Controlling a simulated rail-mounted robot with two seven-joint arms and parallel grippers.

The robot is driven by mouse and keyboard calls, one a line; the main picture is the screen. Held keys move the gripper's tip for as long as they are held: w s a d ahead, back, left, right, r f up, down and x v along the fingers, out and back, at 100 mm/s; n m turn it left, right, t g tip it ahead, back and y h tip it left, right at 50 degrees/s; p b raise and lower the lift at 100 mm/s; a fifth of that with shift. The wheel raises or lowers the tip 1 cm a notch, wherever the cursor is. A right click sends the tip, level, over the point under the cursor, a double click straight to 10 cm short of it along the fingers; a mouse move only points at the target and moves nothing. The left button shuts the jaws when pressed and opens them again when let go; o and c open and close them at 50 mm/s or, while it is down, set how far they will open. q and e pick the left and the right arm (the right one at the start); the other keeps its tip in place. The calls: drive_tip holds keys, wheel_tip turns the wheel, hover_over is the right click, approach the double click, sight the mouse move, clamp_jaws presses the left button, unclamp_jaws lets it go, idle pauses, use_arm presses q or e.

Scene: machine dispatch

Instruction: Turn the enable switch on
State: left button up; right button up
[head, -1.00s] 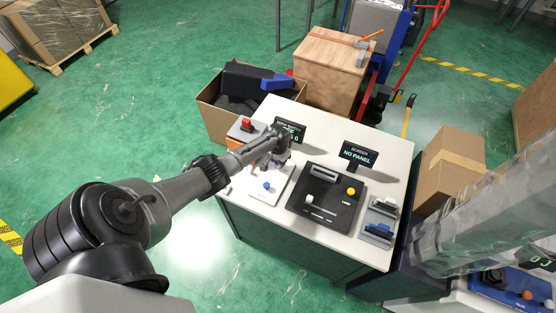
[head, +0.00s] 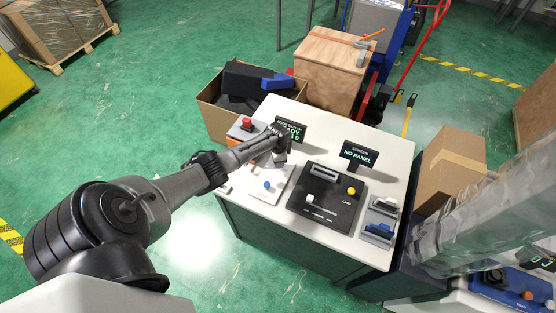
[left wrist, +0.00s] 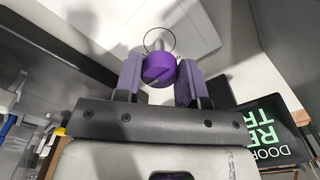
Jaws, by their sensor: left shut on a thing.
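A purple round knob (left wrist: 158,68), apparently the enable switch, sits between the two fingers of my left gripper in the left wrist view. A thin ring and a metal stem show just beyond it. My left gripper (head: 280,154) is shut on the knob, over the back left of the white table, and hides it in the head view. My right gripper is not in view.
A white panel with a blue knob (head: 267,185), a black panel (head: 318,211) and a "NO PANEL" screen (head: 358,156) are on the table (head: 378,141). A red button box (head: 246,125) is left of my gripper. An open carton (head: 217,121) stands behind it.

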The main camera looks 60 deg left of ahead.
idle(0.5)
use_arm(q)
drive_tip(key=o, duration=0.9)
drive_tip(key=shift+r, duration=0.55)
drive_tip(key=shift+r+p, duration=0.75)
drive_tip(key=shift+r, duration=5.65)
